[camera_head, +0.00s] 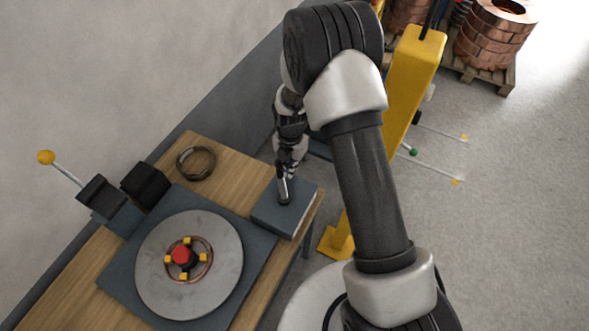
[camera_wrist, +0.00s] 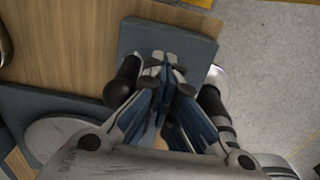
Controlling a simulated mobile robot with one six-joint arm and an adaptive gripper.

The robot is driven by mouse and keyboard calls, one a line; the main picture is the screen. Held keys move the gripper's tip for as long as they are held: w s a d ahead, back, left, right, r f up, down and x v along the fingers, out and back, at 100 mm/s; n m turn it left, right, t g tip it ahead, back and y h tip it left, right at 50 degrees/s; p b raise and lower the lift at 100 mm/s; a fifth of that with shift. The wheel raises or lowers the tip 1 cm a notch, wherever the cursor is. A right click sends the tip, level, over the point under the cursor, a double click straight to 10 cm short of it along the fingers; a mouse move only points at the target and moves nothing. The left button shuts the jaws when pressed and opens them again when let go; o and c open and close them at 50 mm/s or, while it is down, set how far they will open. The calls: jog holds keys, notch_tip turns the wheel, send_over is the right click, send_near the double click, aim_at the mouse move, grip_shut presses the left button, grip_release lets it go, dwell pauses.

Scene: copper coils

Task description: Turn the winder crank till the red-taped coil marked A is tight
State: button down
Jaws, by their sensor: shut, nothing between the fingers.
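The winder's round grey disc (camera_head: 152,270) lies on a blue-grey plate (camera_head: 118,285) on the wooden table. A small copper coil (camera_head: 209,256) with yellow clamps and a red centre knob (camera_head: 181,255) sits at the disc's middle. I cannot make out a letter or red tape on it. A rod with a yellow ball (camera_head: 46,157) rises from a dark block at the disc's left; it looks like a crank or lever. My gripper (camera_head: 284,200) is shut and empty, pointing down at the blue-grey box at the table's right end. In the wrist view my fingertips (camera_wrist: 165,62) are over that box.
The blue-grey box (camera_head: 304,207) shows under my gripper. A dark ring (camera_head: 196,163) lies on the table (camera_head: 215,150) behind the disc. A yellow post (camera_head: 412,75) stands right of the table. Copper coils (camera_head: 490,38) sit on a pallet at the back. The floor at right is mostly clear.

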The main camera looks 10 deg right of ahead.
aim_at(281, 166)
jog(key=shift+w+d, duration=0.15)
jog(key=shift+w, duration=0.15)
jog(key=shift+w+a, duration=0.2)
jog(key=shift+a, duration=0.6)
jog(key=shift+w+a, duration=0.15)
jog(key=shift+a, duration=0.6)
jog(key=shift+d, duration=0.1)
jog(key=shift+s+b, duration=0.1)
jog(key=shift+b, duration=0.2)
jog(key=shift+s+a, duration=0.15)
jog(key=shift+a, duration=1.45)
jog(key=shift+d, duration=0.25)
